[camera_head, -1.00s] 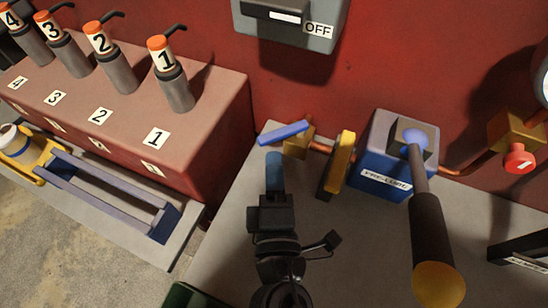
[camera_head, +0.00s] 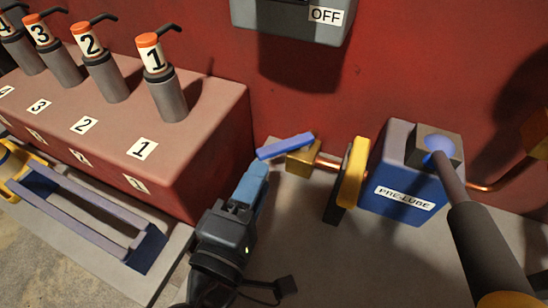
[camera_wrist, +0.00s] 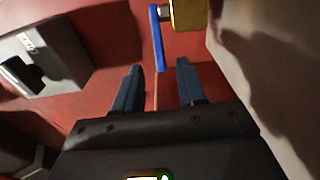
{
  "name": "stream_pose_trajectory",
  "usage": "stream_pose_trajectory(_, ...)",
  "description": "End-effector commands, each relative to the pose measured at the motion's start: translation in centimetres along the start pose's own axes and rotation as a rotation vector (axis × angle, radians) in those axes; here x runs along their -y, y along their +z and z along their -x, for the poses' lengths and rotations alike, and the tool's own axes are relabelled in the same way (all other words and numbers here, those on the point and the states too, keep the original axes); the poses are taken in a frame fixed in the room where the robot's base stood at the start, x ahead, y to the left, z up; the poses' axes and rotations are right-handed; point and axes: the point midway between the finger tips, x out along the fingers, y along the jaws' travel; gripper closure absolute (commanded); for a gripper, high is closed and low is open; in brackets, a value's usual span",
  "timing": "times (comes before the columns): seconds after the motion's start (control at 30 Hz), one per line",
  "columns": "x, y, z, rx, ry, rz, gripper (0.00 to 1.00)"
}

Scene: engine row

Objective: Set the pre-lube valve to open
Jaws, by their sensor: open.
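The pre-lube valve has a brass body (camera_head: 303,160) on a copper pipe and a flat blue handle (camera_head: 285,147). It stands left of the blue pump box labelled PRE-LUBE (camera_head: 400,175). The handle slants left from the body, roughly across the pipe's line. My gripper (camera_head: 257,170) is open, just below the handle's left end. In the wrist view, the handle (camera_wrist: 157,38) points down towards my gripper (camera_wrist: 160,68), its end appearing between the two fingertips. I cannot tell whether the fingers touch it. The brass body shows at the top (camera_wrist: 188,15).
A yellow-edged part (camera_head: 352,172) stands between valve and pump. A dark pump lever (camera_head: 480,235) leans at the right. A red block (camera_head: 190,160) with numbered cylinders borders the left. A grey switch box marked OFF (camera_head: 290,18) hangs on the red wall (camera_head: 330,85).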

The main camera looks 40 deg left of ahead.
Motion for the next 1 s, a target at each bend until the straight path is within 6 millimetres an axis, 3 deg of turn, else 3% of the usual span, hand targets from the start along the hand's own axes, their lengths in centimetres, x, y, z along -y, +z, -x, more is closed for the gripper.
stream_pose_trajectory(0.17, -0.2, 0.0, -1.4, 0.012, 0.000, -0.002, 0.60)
stream_pose_trajectory(0.4, -0.3, 0.0, -5.1, 0.010, 0.000, -0.002, 0.60)
stream_pose_trajectory(0.6, -0.1, 0.1, -7.2, 0.009, -0.001, -0.002, 0.60)
stream_pose_trajectory(0.97, -0.1, 0.1, -7.7, 0.008, -0.001, -0.002, 0.60)
stream_pose_trajectory(1.0, -0.1, 0.1, -7.7, 0.008, -0.001, -0.002, 0.63)
